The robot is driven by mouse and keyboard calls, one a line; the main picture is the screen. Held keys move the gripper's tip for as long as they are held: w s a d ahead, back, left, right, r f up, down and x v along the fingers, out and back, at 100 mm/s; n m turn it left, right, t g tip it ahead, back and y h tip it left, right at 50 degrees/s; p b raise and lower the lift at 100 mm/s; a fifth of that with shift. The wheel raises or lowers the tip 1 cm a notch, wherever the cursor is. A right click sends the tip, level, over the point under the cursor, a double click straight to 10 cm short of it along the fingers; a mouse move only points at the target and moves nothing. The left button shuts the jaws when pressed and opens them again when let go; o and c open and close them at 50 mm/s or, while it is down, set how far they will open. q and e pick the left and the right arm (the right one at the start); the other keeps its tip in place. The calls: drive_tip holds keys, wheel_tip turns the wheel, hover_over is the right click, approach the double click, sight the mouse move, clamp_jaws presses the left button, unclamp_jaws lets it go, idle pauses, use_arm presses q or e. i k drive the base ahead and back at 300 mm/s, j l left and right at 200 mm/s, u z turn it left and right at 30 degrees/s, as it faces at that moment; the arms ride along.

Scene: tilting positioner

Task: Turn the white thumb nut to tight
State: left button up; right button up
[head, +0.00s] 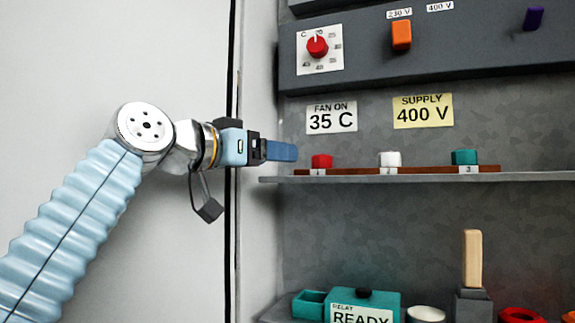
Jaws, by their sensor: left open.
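A small white block-like piece (389,158) sits in the middle of a brown strip (345,170) on the upper shelf, above a label 2. It is the only small white part on the strip, but I cannot tell whether it is the thumb nut or how tight it is. My left gripper (290,152) comes in from the left, level with the strip, pointing right. It is open and seen side on, with nothing visible in it. Its tips are left of the red piece (321,161), well apart from the white one. My right gripper is not in view.
A teal piece (464,157) sits at the strip's right. Above is a dark panel with a red knob (317,46) and an orange switch (401,36). The shelf edge (530,176) runs below the strip. A teal relay box (365,303) and an upright wooden handle (472,258) stand lower.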

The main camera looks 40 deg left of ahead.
sight(388, 159)
drive_tip(key=k, duration=1)
